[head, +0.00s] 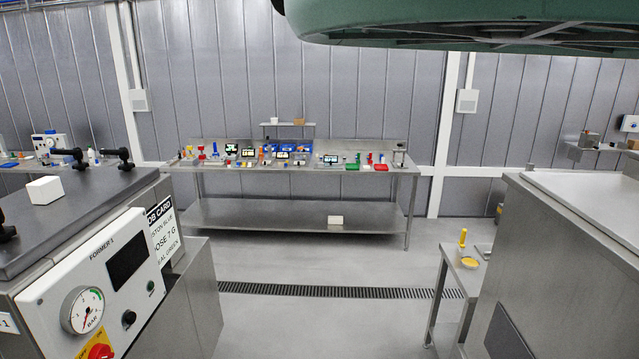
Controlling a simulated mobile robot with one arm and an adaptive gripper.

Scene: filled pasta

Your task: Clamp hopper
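The machine labelled FORMER 1 (105,290) stands at the lower left, with a gauge and a dark screen on its white front panel. Two black clamp-like handles (72,157) (119,157) stand at the back of its grey top plate (90,205). Part of another black fitting (6,230) shows at the left edge. I cannot make out a hopper for sure. A large dark-green, round-edged body (470,25) hangs across the top right, cut off by the frame, and I cannot tell what it is. My gripper is not in view.
A white block (45,190) sits on the plate. A steel bench (300,215) with several small items stands at the back wall. A big steel unit (560,250) fills the lower right, beside a small table (468,254). The floor between (320,320) is clear, crossed by a drain.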

